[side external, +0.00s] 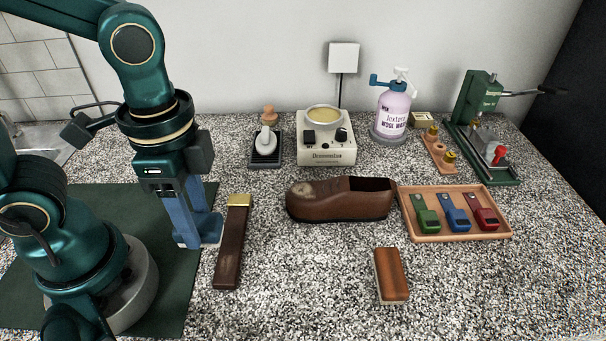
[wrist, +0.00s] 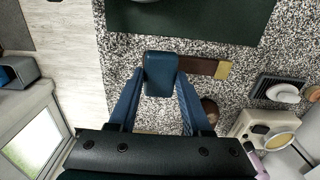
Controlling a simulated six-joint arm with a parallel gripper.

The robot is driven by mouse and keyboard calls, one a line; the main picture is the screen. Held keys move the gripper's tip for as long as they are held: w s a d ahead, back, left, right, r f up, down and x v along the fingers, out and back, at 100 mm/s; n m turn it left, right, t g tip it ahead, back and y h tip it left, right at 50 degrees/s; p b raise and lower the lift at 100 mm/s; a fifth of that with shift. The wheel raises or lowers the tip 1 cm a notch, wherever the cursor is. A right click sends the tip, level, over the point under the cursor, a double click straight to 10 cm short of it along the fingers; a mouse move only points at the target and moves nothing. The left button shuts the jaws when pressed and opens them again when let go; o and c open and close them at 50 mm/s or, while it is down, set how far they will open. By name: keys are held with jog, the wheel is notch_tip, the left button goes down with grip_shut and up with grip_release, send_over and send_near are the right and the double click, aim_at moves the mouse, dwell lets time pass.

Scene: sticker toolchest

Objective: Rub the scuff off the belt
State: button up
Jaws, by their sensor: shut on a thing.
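The belt (side external: 231,245) is a dark brown strip with a gold-coloured end (side external: 240,200), lying flat on the speckled counter. A faint paler patch, perhaps the scuff, shows near its front end. My gripper (side external: 198,236) is just left of the belt in the side view, pointing down. It is shut on a blue block (wrist: 160,74), whose pale bottom edge shows in the side view near the counter. Whether the block touches the counter is unclear. In the wrist view the belt (wrist: 197,66) extends right from behind the block, which hides its other end.
A brown shoe (side external: 340,200) stands right of the belt, with a wooden brush (side external: 391,274) in front. A tray (side external: 408,214) holds green, blue and red items. A heater pot (side external: 326,140), pump bottle (side external: 392,115) and green press (side external: 475,120) stand behind. The front counter is mostly clear.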

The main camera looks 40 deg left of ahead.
aim_at(204, 243)
jog(key=shift+f, duration=3)
jog(key=shift+w+d+f, duration=0.25)
jog(key=shift+w+f, duration=0.05)
jog(key=shift+f, duration=0.4)
grip_shut()
jog(key=shift+w+d, duration=1.1)
jog(key=shift+s+a, duration=1.35)
jog(key=shift+a, duration=0.05)
jog(key=shift+r, duration=4.05)
jog(key=shift+f, duration=0.2)
